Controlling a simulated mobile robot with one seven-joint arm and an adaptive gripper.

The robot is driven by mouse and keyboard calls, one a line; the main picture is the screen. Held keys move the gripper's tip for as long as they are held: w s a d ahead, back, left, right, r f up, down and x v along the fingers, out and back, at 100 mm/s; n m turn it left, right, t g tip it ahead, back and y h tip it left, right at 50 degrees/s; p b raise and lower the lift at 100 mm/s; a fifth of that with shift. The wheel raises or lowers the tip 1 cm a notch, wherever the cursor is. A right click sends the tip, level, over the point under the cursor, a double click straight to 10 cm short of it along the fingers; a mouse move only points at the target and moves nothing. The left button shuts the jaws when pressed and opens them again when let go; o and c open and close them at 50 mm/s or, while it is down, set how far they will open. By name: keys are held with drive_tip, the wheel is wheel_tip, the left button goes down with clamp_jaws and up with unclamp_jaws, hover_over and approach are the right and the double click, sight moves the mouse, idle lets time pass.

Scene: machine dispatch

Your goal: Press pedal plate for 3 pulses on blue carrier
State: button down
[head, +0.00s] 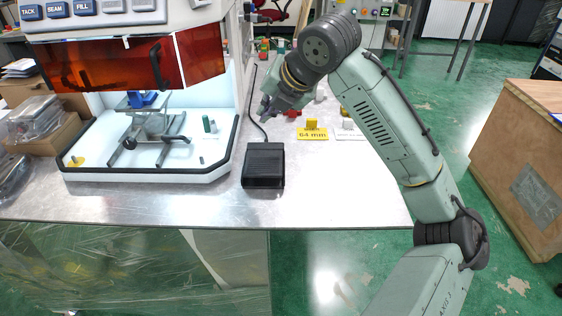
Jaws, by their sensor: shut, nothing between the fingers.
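The black pedal plate (264,158) sits on the metal bench top, in front of and right of the machine, with a cable running back from it. A blue carrier (148,99) is inside the machine's lit white chamber, above a grey metal fixture. My gripper (266,114) points down and left over the bench, behind the pedal and apart from it. Its fingers are small in this view; it looks shut and empty. No contact with the pedal shows.
The machine has an orange window (130,63) and labelled buttons (57,9). A yellow 64 mm card (312,135) and a pale card (350,135) lie right of the pedal, with small blocks by them. Boxes (40,135) stand at left. The bench front is clear.

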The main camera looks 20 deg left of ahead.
drive_tip(key=shift+a, duration=0.1)
drive_tip(key=b, duration=0.7)
hover_over(267, 160)
wheel_tip(267, 160, down, 8)
drive_tip(key=shift+w+r, duration=0.1)
drive_tip(key=shift+r, duration=0.15)
drive_tip(key=shift+f, duration=0.65)
drive_tip(key=shift+f, duration=0.1)
idle(0.4)
drive_tip(key=shift+f+b, duration=0.3)
drive_tip(key=shift+b, duration=0.1)
drive_tip(key=shift+s+f+b, duration=0.25)
drive_tip(key=shift+f+b, duration=0.2)
drive_tip(key=shift+f, duration=0.25)
idle(0.8)
drive_tip(key=shift+w+r+p, duration=0.15)
drive_tip(key=shift+r+p, duration=0.8)
drive_tip(key=shift+r, duration=0.1)
